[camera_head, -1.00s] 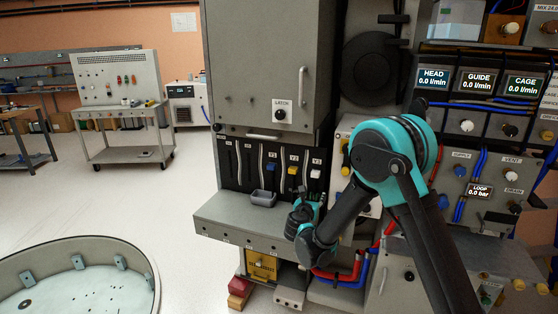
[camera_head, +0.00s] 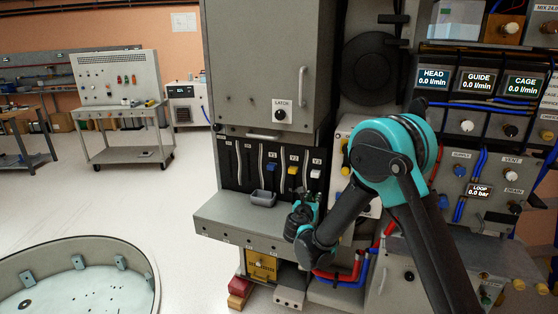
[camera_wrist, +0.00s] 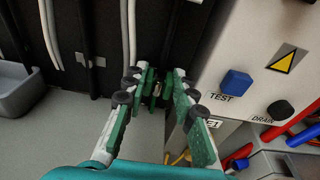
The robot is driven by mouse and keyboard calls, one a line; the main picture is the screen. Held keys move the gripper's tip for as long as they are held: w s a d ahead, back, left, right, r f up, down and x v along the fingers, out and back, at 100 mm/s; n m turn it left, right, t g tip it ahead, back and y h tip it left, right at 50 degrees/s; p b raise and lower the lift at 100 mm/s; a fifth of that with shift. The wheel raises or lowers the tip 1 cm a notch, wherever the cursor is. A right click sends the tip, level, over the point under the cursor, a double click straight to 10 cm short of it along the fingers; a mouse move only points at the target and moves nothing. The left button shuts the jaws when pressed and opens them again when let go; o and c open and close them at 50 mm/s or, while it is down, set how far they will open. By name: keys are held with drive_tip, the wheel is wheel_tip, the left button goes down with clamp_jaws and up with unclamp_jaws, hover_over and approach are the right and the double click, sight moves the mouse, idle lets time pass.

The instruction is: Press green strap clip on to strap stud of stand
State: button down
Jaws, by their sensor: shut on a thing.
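My gripper (camera_wrist: 158,86) is in the lower middle of the wrist view, its two green-padded fingers converging on a small dark green and brassy thing, which I take for the green strap clip (camera_wrist: 157,90). The fingers hide most of it. In the head view my gripper (camera_head: 305,208) hangs over the right end of the grey bench ledge (camera_head: 236,222), and the clip is too small to tell there. I cannot single out the strap stud. A stand with an upright panel (camera_head: 117,72) is at the back left, far from my gripper.
A grey tray (camera_head: 263,197) sits on the ledge, left of my gripper. Behind it are black slots with blue, yellow and white handles (camera_head: 293,171). A panel with a blue TEST button (camera_wrist: 236,82) and red and blue hoses (camera_wrist: 298,125) is to the right. A round tank (camera_head: 80,240) is at lower left.

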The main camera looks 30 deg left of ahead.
drive_tip(key=shift+f+v, duration=0.2)
drive_tip(key=shift+v, duration=1.15)
drive_tip(key=shift+f+v, duration=0.2)
drive_tip(key=shift+v, duration=1.15)
